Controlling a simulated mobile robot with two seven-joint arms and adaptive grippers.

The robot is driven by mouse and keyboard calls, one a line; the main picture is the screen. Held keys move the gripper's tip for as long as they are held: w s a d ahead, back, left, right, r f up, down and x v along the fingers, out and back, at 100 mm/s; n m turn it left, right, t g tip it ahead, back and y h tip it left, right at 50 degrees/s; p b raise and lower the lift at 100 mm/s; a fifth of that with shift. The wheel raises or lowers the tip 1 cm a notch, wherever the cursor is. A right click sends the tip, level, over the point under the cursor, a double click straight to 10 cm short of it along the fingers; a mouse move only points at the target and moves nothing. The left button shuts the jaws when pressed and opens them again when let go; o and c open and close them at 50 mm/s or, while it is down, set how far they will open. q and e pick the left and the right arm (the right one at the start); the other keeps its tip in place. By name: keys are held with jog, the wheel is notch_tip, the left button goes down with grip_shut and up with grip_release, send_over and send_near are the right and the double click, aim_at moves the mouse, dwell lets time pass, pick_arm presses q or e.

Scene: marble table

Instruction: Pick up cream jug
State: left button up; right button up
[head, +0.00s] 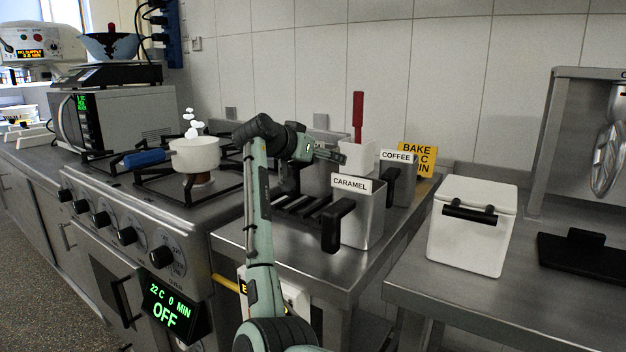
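No jug in view bears a readable cream label. A metal jug labelled CARAMEL (362,217), with a black handle, stands on the steel counter. Another labelled COFFEE (400,186) stands behind it to the right. A white vessel (357,157) with a red upright handle sticking out stands behind the caramel jug. A further metal container (316,178) is partly hidden behind my arm. My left gripper (340,157) is above the containers, its tips at the left edge of the white vessel. I cannot tell whether they touch it or are open. My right gripper is out of view.
A stove (150,210) at left carries a steaming white pan (195,158) with a blue handle. A yellow sign (418,160) stands behind the jugs. A white lidded box (472,228) stands right, across a gap between counters. A steel machine (580,140) is far right.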

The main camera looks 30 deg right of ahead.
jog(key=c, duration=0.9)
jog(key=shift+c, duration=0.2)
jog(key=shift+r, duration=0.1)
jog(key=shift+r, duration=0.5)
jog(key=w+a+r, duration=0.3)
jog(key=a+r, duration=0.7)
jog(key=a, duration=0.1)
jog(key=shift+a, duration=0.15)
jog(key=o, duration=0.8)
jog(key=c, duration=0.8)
